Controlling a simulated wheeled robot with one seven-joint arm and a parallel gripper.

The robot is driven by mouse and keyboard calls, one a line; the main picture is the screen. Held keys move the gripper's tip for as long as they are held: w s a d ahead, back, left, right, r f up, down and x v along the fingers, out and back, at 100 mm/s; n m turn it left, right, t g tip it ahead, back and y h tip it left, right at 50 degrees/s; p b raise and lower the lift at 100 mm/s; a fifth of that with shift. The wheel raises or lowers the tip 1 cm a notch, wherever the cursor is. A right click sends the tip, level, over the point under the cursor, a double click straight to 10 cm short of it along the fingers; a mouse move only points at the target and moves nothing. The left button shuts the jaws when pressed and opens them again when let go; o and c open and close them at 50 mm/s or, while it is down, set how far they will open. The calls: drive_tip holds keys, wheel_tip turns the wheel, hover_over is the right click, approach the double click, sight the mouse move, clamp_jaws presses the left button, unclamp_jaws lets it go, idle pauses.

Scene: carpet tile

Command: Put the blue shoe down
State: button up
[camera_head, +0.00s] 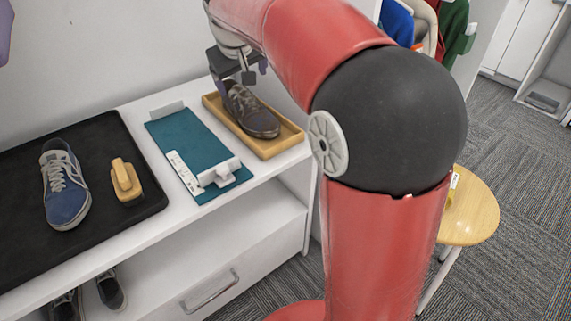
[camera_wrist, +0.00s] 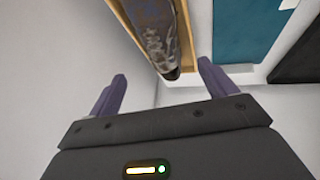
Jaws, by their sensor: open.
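A blue shoe (camera_head: 67,187) with pale stripes and laces lies sole down on a black mat (camera_head: 22,246) at the left of the white shelf top. A dark grey-brown shoe (camera_head: 254,112) sits in a shallow wooden tray (camera_head: 281,146) at the shelf's right end; it also shows in the wrist view (camera_wrist: 156,30). My gripper (camera_head: 246,77) is above the heel end of this shoe, with its purple fingers open. In the wrist view the fingers (camera_wrist: 162,80) are spread with nothing held between them. Whether they touch the shoe I cannot tell.
A wooden-backed brush (camera_head: 126,182) lies on the mat beside the blue shoe. A teal clipboard (camera_head: 190,142) lies between mat and tray. Dark shoes (camera_head: 110,290) stand on the lower shelf. A round wooden stool (camera_head: 470,215) is at right.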

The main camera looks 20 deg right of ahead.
drive_tip(key=s+f, duration=0.3)
drive_tip(key=s, duration=0.7)
drive_tip(key=s+d+f+m+y, duration=0.1)
drive_tip(key=s+f, duration=0.2)
drive_tip(key=s, duration=0.7)
drive_tip(key=s+f+m, duration=0.1)
drive_tip(key=s+f, duration=0.3)
drive_tip(key=s, duration=0.7)
drive_tip(key=shift+d+y, duration=0.25)
drive_tip(key=shift+y, duration=0.05)
drive_tip(key=shift+r+p, duration=0.85)
drive_tip(key=shift+p, duration=0.05)
drive_tip(key=shift+c, duration=0.3)
